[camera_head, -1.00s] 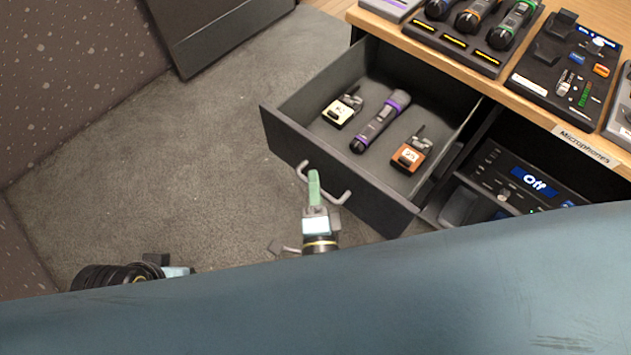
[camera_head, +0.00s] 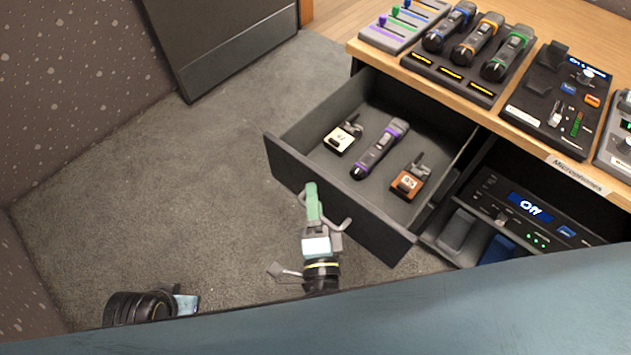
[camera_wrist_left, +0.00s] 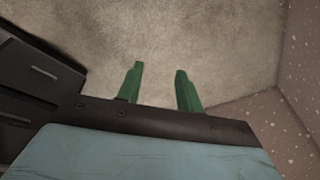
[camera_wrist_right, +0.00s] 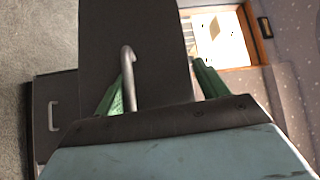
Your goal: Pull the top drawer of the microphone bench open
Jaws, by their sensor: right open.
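The microphone bench's top drawer (camera_head: 390,237) stands well out from the bench in the head view, its inside showing. Its bent metal handle (camera_head: 345,224) is on the front panel. My right gripper (camera_head: 312,195) is at the handle; in the right wrist view its green fingers (camera_wrist_right: 158,73) are apart, with the handle (camera_wrist_right: 128,75) between them, close to the left finger. I cannot tell if they touch. My left gripper (camera_head: 187,304) is low at the left, away from the drawer; its fingers (camera_wrist_left: 159,68) are apart and empty in the left wrist view.
The drawer holds two small packs (camera_head: 342,138) (camera_head: 410,182) and a purple-banded microphone (camera_head: 380,150). Microphones (camera_head: 478,38) and control panels (camera_head: 556,100) stand on the bench top (camera_head: 440,75). A unit reading "Off" (camera_head: 530,208) sits below. Carpet (camera_head: 190,180) left of the drawer is clear.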

